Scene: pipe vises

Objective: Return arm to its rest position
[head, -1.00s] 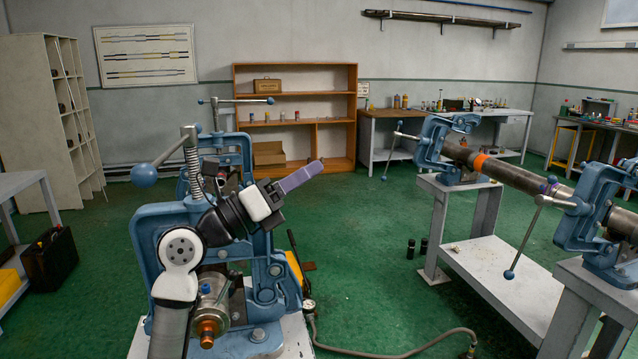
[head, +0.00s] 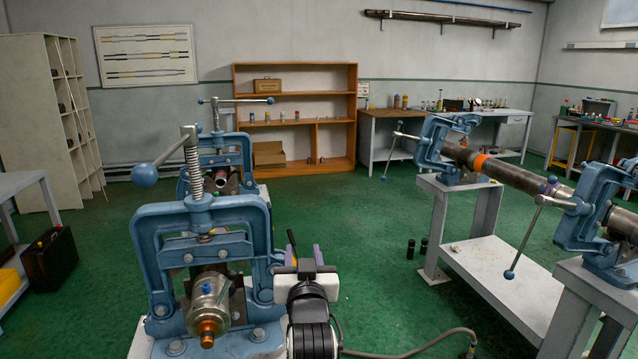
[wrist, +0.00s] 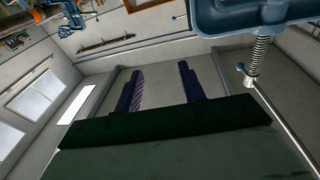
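My gripper (head: 304,254) shows in the head view low in the middle, at the right side of the near blue pipe vise (head: 200,225). Its two purple-tipped fingers stand apart. In the wrist view the fingers (wrist: 160,78) are also apart, with nothing between them. The near vise holds a short metal pipe piece with a copper-coloured end (head: 208,310). My gripper appears apart from this vise. Part of my arm behind the gripper is cut off by the bottom of the head view.
A second blue vise (head: 217,160) stands behind the near one. At the right, a long pipe (head: 515,175) rests in blue vises on grey stands. A hose (head: 420,349) lies on the green floor. A wooden shelf (head: 295,95) stands at the back.

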